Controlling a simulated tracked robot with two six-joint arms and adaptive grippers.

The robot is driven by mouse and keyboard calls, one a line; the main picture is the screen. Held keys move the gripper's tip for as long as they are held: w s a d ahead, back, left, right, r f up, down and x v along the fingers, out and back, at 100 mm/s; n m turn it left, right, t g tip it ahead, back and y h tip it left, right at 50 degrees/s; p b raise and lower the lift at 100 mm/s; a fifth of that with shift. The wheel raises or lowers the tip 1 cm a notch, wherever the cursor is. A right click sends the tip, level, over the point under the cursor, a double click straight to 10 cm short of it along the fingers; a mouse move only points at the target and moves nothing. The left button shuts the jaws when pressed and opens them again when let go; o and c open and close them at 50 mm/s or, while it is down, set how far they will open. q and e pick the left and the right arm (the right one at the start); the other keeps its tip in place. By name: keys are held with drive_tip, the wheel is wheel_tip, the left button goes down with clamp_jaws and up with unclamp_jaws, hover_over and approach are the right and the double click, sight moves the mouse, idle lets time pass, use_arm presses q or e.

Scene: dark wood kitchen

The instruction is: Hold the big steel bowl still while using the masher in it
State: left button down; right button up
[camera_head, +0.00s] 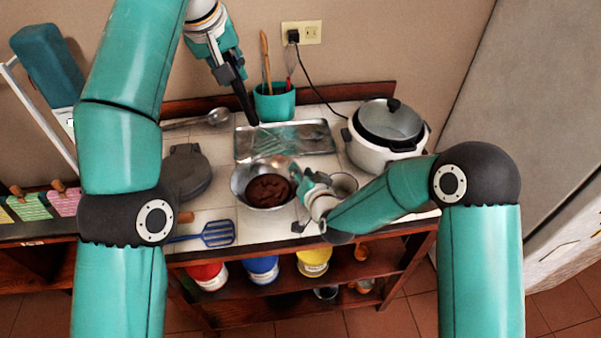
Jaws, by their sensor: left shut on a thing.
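The big steel bowl (240,178) stands on the tiled counter with a dark brown lumpy mass (268,190) in it. My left gripper (238,84) is shut on the black handle of the masher (246,106), behind and above the bowl. The masher's handle slants down, and its thin wire head (264,142) shows against the metal tray, near the bowl's back rim; its exact height is hard to judge. My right gripper (303,182) is at the bowl's right rim. Its fingertips are too small and covered to show whether they grip the rim.
A metal tray (318,133) lies behind the bowl, with a teal utensil pot (275,104) beyond it. A white cooker (376,157) stands at the right. A dark round iron (186,172), a blue spatula (217,233) and a ladle (217,116) lie left. A cup (345,184) stands beside my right arm.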

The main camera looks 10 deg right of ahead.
clamp_jaws()
